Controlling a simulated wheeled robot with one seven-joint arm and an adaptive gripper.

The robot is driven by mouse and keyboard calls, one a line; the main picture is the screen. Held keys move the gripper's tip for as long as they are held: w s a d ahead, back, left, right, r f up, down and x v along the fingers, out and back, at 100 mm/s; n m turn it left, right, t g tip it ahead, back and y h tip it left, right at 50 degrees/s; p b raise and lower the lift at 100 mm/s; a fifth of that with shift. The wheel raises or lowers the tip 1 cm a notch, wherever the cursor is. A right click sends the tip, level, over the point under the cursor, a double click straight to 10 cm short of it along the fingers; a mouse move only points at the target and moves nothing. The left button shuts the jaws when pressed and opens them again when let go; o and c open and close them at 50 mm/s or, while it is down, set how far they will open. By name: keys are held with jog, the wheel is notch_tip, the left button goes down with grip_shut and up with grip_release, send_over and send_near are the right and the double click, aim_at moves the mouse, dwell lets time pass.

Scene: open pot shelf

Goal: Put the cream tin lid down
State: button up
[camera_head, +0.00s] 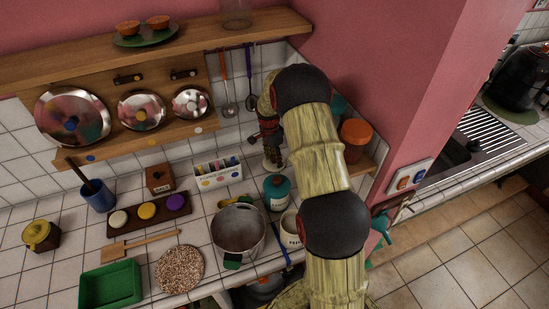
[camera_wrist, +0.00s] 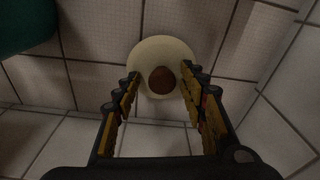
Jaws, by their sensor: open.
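The cream tin lid (camera_wrist: 160,48), round with a brown knob (camera_wrist: 161,80), shows in the wrist view against white tiles. My gripper (camera_wrist: 160,74) is open, with one fingertip on each side of the knob and gaps between them and it. The fingertips overlap the lid's near edge in the picture. In the head view my gripper (camera_head: 270,152) is low at the back of the counter, partly behind my arm; the lid is not clear there. A cream tin (camera_head: 290,229) with dark lettering stands at the front, partly hidden by my arm.
A teal jar (camera_head: 277,191) stands just in front of my gripper, with a steel pot (camera_head: 238,232) nearby. A white marker box (camera_head: 217,172) is to the left. Utensils (camera_head: 250,95) hang behind, and an orange-lidded jar (camera_head: 356,137) stands right of my arm.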

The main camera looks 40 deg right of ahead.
aim_at(272, 159)
notch_tip(272, 159, up, 12)
jog(key=a+p, duration=0.1)
jog(key=a, duration=0.1)
jog(key=s+a+r+n+t, duration=0.1)
jog(key=s+a+r+n, duration=0.35)
jog(key=a+r, duration=0.35)
jog(key=s+a+r+n+t, duration=0.2)
jog(key=s+a+r+n, duration=0.3)
jog(key=r, duration=0.6)
jog(key=s+a+r+n+t, duration=0.1)
jog(key=s+a+n, duration=0.2)
jog(key=s, duration=0.4)
jog(key=s+a+r+n, duration=0.1)
jog(key=s+a+n, duration=0.2)
jog(key=s+a, duration=0.2)
jog(key=s+a+r+n+t+y, duration=0.1)
jog(key=s+a+n, duration=0.2)
jog(key=s, duration=0.8)
jog(key=shift+a+t, duration=0.3)
jog(key=shift+a, duration=0.7)
jog(key=shift+s, duration=0.1)
notch_tip(272, 159, down, 6)
jog(key=b, duration=0.5)
jog(key=shift+r+b, duration=0.25)
jog(key=shift+b, duration=0.05)
